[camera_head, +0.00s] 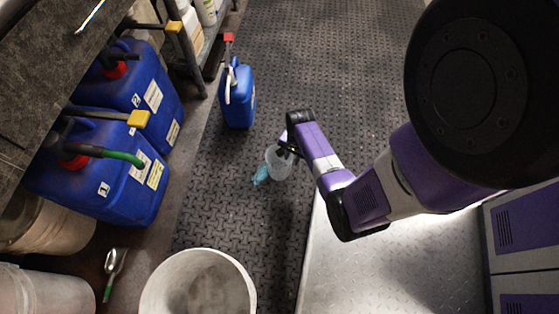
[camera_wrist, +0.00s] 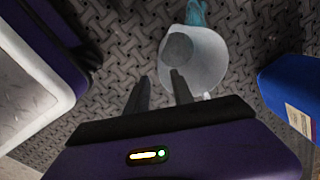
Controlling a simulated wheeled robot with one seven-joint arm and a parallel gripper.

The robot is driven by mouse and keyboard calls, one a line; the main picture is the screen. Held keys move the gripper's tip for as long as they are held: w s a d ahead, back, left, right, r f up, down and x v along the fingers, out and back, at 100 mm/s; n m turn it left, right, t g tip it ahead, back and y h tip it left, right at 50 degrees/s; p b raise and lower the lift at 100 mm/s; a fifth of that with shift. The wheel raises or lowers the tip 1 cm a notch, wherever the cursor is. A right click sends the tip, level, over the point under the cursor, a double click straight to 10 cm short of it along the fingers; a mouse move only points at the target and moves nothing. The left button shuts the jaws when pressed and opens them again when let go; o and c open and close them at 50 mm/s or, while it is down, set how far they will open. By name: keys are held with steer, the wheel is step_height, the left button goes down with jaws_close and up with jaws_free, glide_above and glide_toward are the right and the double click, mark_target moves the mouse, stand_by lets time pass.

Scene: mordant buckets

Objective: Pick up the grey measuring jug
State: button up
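The grey measuring jug (camera_head: 279,163) is a translucent pale grey cup standing on the dark patterned floor mat in the head view. In the wrist view the jug (camera_wrist: 204,62) is at upper centre right, seen from above into its open mouth. My gripper (camera_wrist: 160,82) has its two dark fingers apart with nothing between them. The right fingertip overlaps the jug's near edge in the picture; I cannot tell whether it touches. In the head view my gripper (camera_head: 288,148) is right beside the jug and partly covers it.
A teal crumpled item (camera_head: 261,175) lies against the jug's left side. A small blue canister (camera_head: 237,95) stands farther back on the mat. A white bucket (camera_head: 200,285) is at the front, and large blue canisters (camera_head: 103,170) line the left.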

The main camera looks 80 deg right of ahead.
mark_target(291, 164)
steer(key=f+b, duration=0.2)
steer(key=f, duration=0.1)
steer(key=f+b, duration=0.2)
steer(key=f, duration=0.1)
steer(key=shift+w+d+f, duration=0.15)
steer(key=shift+w+f, duration=0.05)
steer(key=shift+f, duration=0.1)
steer(key=shift+r, duration=0.1)
jaws_close()
stand_by(1.1)
